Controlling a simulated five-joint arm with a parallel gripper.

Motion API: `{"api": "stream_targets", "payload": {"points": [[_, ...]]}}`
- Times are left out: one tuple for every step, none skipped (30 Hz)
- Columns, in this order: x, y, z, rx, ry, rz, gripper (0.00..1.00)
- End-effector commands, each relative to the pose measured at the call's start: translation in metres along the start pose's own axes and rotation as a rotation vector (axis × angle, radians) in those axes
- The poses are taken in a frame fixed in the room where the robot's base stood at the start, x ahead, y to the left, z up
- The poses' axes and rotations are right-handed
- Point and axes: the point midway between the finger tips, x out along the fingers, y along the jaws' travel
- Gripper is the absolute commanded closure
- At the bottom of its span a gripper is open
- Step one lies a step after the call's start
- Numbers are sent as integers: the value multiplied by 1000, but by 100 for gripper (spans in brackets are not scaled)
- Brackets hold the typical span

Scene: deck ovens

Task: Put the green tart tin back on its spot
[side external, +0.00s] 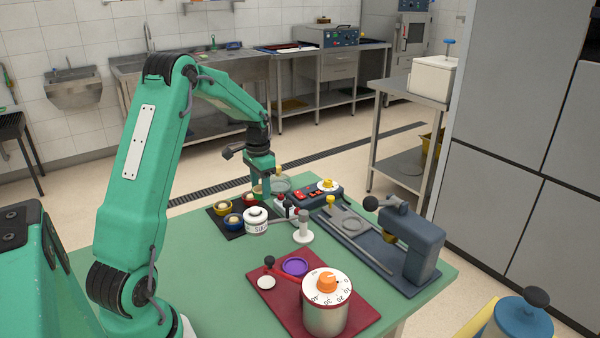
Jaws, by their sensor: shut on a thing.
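My gripper (261,190) points down over the back left of the green table. It is shut on the green tart tin (257,189), which shows only as a small edge at the fingertips. The tin is close above the dark mat (228,233); I cannot tell whether it touches anything. The green tin's spot cannot be made out.
A white sugar jar (256,222) stands just in front of my gripper. A red-button panel (315,194), a white post (303,232) and a blue-grey press (408,243) are to the right. A red board (275,290) in front holds a purple tin (295,266) and a timer (326,310).

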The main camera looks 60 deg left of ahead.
Motion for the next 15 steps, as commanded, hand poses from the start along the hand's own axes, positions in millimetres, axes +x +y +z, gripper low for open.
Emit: {"api": "stream_targets", "payload": {"points": [[9,0,0,0,-2,2,77],[13,0,0,0,-3,2,77],[18,0,0,0,-3,2,77],[22,0,0,0,-2,1,77],[25,0,0,0,-2,1,77],[29,0,0,0,-2,1,77],[31,0,0,0,-1,1,77],[33,0,0,0,0,0,77],[34,0,0,0,0,0,77],[34,0,0,0,0,0,77],[35,0,0,0,1,0,77],[35,0,0,0,1,0,77],[35,0,0,0,1,0,77],[35,0,0,0,1,0,77],[36,0,0,0,0,0,77]]}}
